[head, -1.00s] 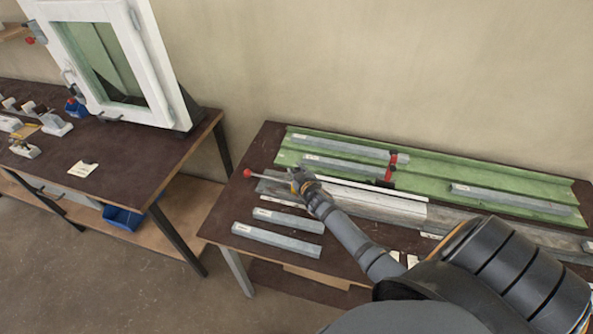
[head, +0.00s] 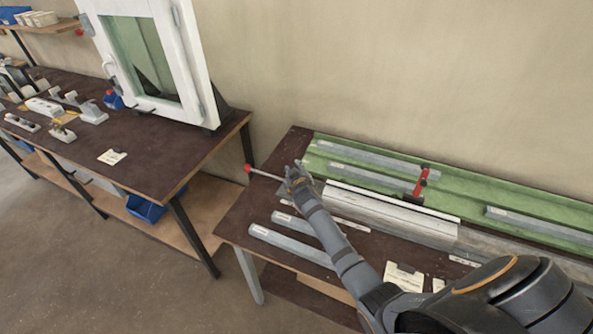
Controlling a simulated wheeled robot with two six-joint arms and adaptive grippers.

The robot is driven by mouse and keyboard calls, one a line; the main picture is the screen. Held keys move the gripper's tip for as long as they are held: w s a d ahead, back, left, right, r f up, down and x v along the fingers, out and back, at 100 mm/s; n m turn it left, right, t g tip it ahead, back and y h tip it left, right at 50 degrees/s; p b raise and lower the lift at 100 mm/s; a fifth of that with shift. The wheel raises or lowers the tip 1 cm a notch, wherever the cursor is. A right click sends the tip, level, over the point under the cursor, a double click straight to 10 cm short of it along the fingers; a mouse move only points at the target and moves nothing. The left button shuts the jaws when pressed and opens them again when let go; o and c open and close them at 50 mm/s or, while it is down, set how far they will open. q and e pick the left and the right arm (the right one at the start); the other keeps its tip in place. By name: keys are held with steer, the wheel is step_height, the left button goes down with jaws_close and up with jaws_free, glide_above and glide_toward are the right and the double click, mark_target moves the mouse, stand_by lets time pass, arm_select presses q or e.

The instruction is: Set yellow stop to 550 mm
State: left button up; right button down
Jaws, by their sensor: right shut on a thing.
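My right gripper (head: 297,177) is at the left end of the long grey rail (head: 400,218) on the right bench. It is shut on a thin rod with a red knob (head: 249,169), which sticks out to the left past the bench's left edge. The jaws themselves are small and partly hidden by my arm. No yellow stop can be made out; the gripper may be covering it. A red clamp piece (head: 421,180) stands behind the rail, towards the right. My left gripper is not in view.
Grey bars (head: 290,246) lie in front of the rail, and others (head: 380,157) lie on the green tray (head: 455,190) behind it. White cards (head: 403,275) lie near the front. A second bench (head: 165,150) with a white window frame (head: 205,75) stands left across a gap.

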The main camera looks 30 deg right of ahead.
steer(key=c, duration=1)
jaws_free()
steer(key=shift+c, duration=0.2)
steer(key=v, duration=1.2)
